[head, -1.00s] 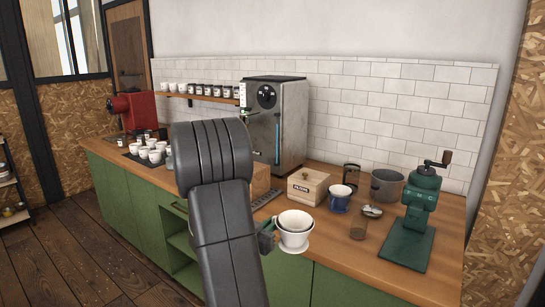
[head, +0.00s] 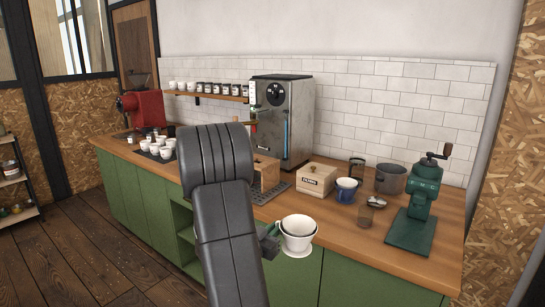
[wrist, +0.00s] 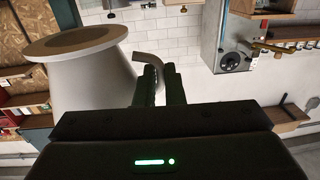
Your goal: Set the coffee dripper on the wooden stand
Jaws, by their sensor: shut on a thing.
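The white coffee dripper (head: 297,232) is in my gripper (head: 268,241), which is shut on its handle. It is held in front of the counter's front edge, clear of the worktop as seen in the head view. In the wrist view the dripper (wrist: 95,75) fills the left side, and the fingers (wrist: 160,84) close on its curved handle. A light wooden open-fronted piece (head: 267,168), which looks like the wooden stand, is on the counter before the espresso machine. My arm hides its left part. The dripper is apart from it, nearer and to the right.
The espresso machine (head: 284,117) stands behind. Front-right worktop (head: 345,237) is clear.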

